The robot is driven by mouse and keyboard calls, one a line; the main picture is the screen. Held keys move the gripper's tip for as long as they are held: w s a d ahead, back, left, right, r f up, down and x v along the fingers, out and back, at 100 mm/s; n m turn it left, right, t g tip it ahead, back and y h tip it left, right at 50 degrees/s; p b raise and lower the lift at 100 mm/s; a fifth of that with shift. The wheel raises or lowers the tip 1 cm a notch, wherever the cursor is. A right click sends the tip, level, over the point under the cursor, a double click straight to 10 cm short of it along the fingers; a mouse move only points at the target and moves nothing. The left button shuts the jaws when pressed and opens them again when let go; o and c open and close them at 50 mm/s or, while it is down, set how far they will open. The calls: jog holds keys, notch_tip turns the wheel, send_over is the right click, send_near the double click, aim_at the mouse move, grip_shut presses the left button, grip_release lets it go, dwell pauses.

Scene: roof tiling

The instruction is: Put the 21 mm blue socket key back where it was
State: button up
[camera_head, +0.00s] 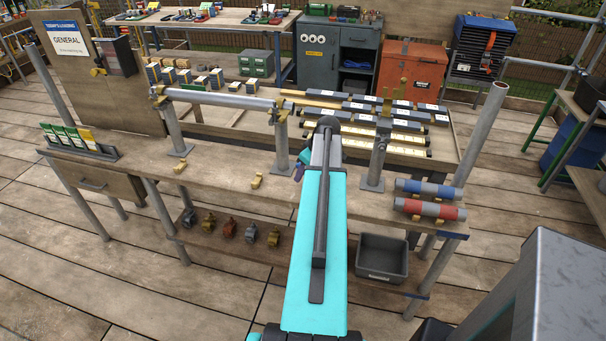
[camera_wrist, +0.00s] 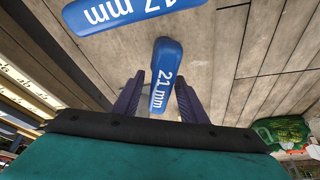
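The blue 21 mm socket key (camera_wrist: 161,85) shows its labelled handle in the wrist view, between the two dark purple fingers of my gripper (camera_wrist: 160,82). The handle points away from the camera at its lower end. The fingertips lie close to its sides, with a thin strip of wood visible at the left. Whether they press on it I cannot tell. The shaft and socket end are hidden. In the head view my gripper (camera_head: 299,171) is small and partly covered by my arm, over the bench; the key cannot be made out there.
A blue 17 mm key (camera_wrist: 130,8) lies close by at the top of the wrist view. In the head view the workbench (camera_head: 225,182) carries a clamped grey pipe (camera_head: 220,98) and red and blue rolls (camera_head: 430,208) at right. A grey bin (camera_head: 382,272) stands below.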

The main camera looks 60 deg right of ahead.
jog(key=shift+r, duration=0.2)
jog(key=shift+b+v, duration=1)
jog(key=shift+v, duration=4.95)
